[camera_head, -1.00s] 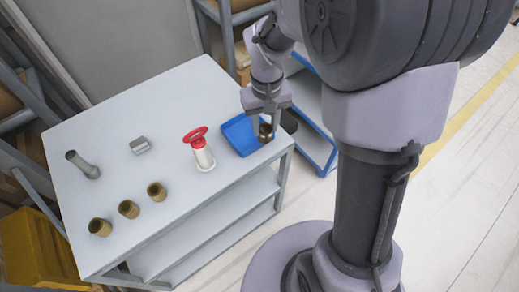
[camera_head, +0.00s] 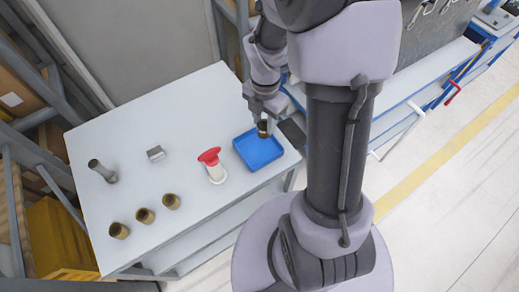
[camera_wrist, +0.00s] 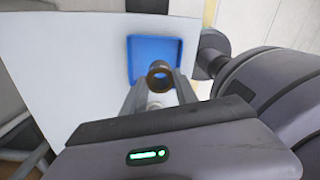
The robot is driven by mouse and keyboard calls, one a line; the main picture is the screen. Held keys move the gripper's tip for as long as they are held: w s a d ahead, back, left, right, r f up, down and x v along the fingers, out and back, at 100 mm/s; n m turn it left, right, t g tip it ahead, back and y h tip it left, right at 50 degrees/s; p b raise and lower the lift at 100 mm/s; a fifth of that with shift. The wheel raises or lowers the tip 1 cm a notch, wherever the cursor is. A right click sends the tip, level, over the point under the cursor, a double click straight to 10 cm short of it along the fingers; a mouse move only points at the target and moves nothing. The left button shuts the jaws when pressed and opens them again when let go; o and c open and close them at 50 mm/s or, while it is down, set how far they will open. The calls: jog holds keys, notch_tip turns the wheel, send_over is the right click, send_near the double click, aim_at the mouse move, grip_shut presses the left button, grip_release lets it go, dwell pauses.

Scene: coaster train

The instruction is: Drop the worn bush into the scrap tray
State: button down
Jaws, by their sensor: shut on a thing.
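The blue scrap tray (camera_head: 262,155) lies near the right end of the grey table and looks empty. My gripper (camera_head: 265,124) is shut on the worn bush (camera_head: 263,131), a dark brown ring, and holds it over the tray's back right part. In the wrist view the bush (camera_wrist: 160,73) sits between my fingertips (camera_wrist: 160,86), with the tray (camera_wrist: 172,46) beyond it. A gap between the bush and the tray floor seems to show, but its height is hard to tell.
On the table (camera_head: 200,100) stand a white holder with a red top (camera_head: 212,165), several brass-coloured bushes (camera_head: 145,215), a small metal block (camera_head: 156,153) and a grey cylindrical part (camera_head: 102,171). A blue-edged bench (camera_head: 400,75) is behind right.

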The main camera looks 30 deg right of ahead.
notch_tip(320, 180, down, 4)
jog(key=b, duration=0.3)
jog(key=shift+w+f, duration=0.1)
jog(key=c, duration=0.9)
grip_release()
notch_tip(320, 180, up, 18)
jog(key=p, duration=0.6)
jog(key=shift+f+p, duration=0.25)
jog(key=shift+p, duration=0.15)
